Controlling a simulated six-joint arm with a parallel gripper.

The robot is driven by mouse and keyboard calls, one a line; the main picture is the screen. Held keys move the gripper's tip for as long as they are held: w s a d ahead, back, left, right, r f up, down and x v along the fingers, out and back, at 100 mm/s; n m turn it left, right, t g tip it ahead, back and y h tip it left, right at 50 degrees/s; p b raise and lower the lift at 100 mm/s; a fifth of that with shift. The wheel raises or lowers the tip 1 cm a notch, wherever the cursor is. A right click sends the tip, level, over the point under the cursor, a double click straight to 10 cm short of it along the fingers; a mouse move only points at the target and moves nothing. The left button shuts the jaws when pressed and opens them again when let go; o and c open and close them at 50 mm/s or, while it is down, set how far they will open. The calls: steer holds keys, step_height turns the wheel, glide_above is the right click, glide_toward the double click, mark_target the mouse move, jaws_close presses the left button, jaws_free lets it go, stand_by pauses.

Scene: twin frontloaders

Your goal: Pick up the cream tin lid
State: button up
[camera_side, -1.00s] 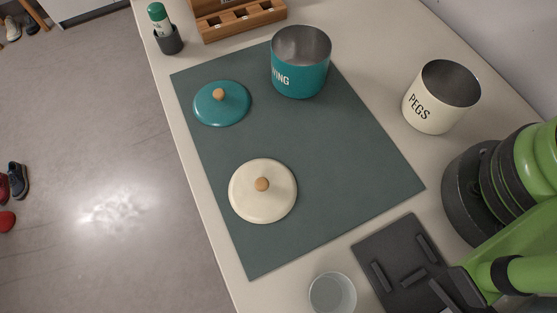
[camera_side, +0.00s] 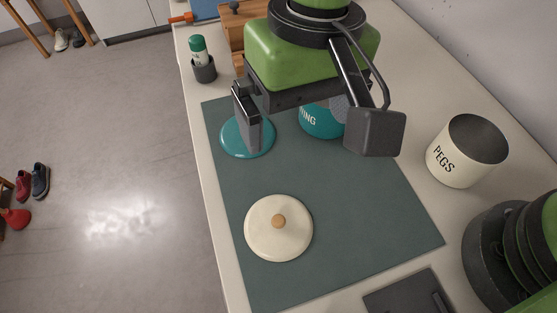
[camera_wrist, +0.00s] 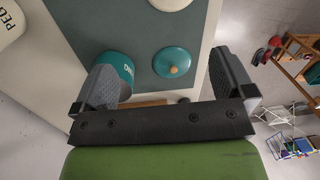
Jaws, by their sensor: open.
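The cream tin lid (camera_side: 279,229) is round with a wooden knob and lies flat, knob up, on the green mat. In the wrist view the cream lid (camera_wrist: 171,3) is cut off by the top edge. My gripper (camera_wrist: 163,68) is open and empty, above the far part of the mat and apart from the cream lid. In the side view one finger overlaps the teal lid (camera_side: 233,146); the other is mostly hidden behind a dark block. The wrist view shows the teal lid (camera_wrist: 172,62) between the fingers.
The teal tin (camera_side: 322,122) stands under my gripper, partly hidden. A cream PEGS tin (camera_side: 468,150) stands open right of the mat (camera_side: 345,215). A green-capped bottle in a dark cup (camera_side: 204,70) and a wooden rack (camera_side: 232,25) are at the back. The mat around the cream lid is clear.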

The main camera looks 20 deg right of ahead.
steer(key=h, duration=0.1)
glide_toward(279, 221)
steer(key=shift+n+g, duration=0.3)
steer(key=shift+n, duration=0.1)
step_height(279, 221, down, 4)
steer(key=shift+f, duration=0.25)
steer(key=f, duration=0.5)
steer(key=shift+s+f, duration=0.3)
steer(key=shift+f, duration=0.05)
steer(key=shift+c, duration=0.2)
steer(key=c, duration=0.8)
